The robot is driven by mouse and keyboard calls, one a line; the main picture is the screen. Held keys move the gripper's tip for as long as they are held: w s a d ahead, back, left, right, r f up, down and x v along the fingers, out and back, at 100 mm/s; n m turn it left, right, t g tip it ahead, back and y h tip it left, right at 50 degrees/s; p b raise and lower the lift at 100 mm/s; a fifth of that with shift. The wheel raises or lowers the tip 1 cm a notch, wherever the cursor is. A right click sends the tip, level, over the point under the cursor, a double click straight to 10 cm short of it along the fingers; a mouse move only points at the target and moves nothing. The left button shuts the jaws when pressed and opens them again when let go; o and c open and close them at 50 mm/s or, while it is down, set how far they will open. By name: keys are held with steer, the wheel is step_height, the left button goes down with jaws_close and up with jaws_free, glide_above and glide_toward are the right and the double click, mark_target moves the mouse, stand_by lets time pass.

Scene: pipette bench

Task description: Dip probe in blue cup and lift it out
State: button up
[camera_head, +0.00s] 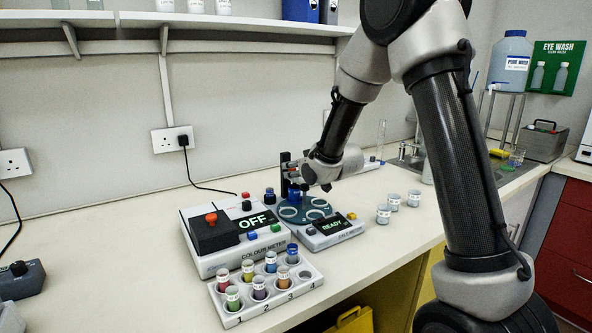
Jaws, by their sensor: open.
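My gripper (297,184) is small and dark here, low over the READY meter (330,227) at the bench's middle; its jaws are open. A blue piece (291,206) shows just below it, over the left side of the meter's dark round plate (318,204). I cannot tell whether it is the blue cup or touches the gripper. A dark upright post (285,170) stands close behind. I cannot make out the probe for sure. Three small pale labelled cups (384,215) stand to the right; their contents are too small to tell.
A colour meter (208,259) reading OFF stands left of the READY meter. In front, a white numbered rack (313,284) holds several coloured vials. A sink (405,158) and a water container (511,60) are at the back right.

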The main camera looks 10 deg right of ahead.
steer(key=shift+c, duration=0.3)
jaws_close()
step_height(320, 180, up, 6)
steer(key=shift+w+f, duration=0.1)
steer(key=shift+f, duration=0.1)
steer(key=shift+o, duration=0.3)
jaws_free()
steer(key=v, duration=1.2)
steer(key=shift+d, duration=0.1)
